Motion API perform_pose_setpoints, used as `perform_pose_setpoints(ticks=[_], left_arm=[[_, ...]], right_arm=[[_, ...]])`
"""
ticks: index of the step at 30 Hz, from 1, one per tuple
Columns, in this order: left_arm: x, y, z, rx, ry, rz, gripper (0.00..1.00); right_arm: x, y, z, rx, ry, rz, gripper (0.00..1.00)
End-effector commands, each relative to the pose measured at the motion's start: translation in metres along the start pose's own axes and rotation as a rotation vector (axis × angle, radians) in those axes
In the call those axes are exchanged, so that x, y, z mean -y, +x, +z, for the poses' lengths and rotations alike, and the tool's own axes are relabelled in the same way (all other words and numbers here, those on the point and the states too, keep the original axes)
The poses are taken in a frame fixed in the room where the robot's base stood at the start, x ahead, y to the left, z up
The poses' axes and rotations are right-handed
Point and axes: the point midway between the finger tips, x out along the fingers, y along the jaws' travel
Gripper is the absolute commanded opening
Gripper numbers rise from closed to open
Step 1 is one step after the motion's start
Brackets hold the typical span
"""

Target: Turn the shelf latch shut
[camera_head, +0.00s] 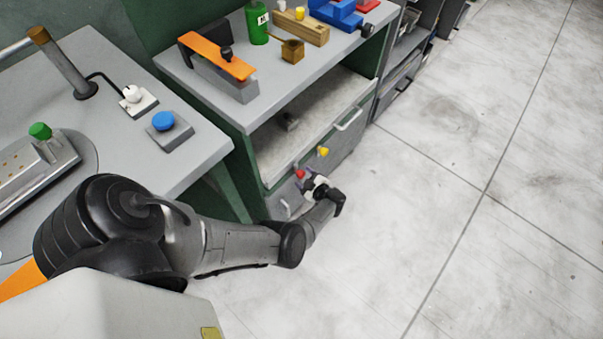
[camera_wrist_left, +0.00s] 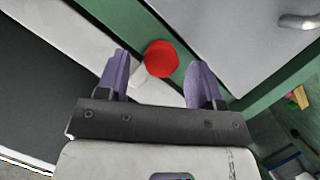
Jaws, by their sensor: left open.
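A round red knob (camera_head: 300,173) sits on the front of the green-and-grey shelf cabinet (camera_head: 252,148), low by its near corner. It also shows in the left wrist view (camera_wrist_left: 160,58), with a pale piece like a latch lever (camera_wrist_left: 140,78) beside it. My left gripper (camera_head: 308,184) is at the cabinet front, right by the red knob. In the left wrist view its two purple fingers (camera_wrist_left: 159,80) are apart, with the red knob between their tips; I cannot tell whether they touch it. My right gripper is in neither view.
A yellow knob (camera_head: 323,152) and a drawer handle (camera_head: 349,119) stick out of the cabinet front. The cabinet top carries an orange-handled device (camera_head: 218,57) and a green bottle (camera_head: 257,22). A grey bench (camera_head: 108,130) stands left. The floor (camera_head: 470,170) is clear.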

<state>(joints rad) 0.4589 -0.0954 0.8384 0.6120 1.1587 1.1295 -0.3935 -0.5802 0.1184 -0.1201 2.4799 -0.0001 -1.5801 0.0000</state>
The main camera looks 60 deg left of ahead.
Motion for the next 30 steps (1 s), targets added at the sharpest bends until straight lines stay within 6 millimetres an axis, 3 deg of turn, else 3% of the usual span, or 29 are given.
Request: perform_pose_setpoints(ticks=[6,15,21,30], left_arm=[[-0.002,-0.048,-0.002,0.002,0.0,0.0,0.61],[-0.002,-0.094,-0.001,0.001,-0.002,0.0,0.61],[-0.001,-0.108,-0.001,-0.001,-0.002,0.001,0.61],[-0.001,-0.111,-0.001,-0.001,-0.002,0.001,0.61]], right_arm=[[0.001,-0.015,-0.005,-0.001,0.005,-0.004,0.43],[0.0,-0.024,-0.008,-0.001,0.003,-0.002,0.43],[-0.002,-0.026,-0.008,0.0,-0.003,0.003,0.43],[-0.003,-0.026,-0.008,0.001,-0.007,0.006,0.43]])
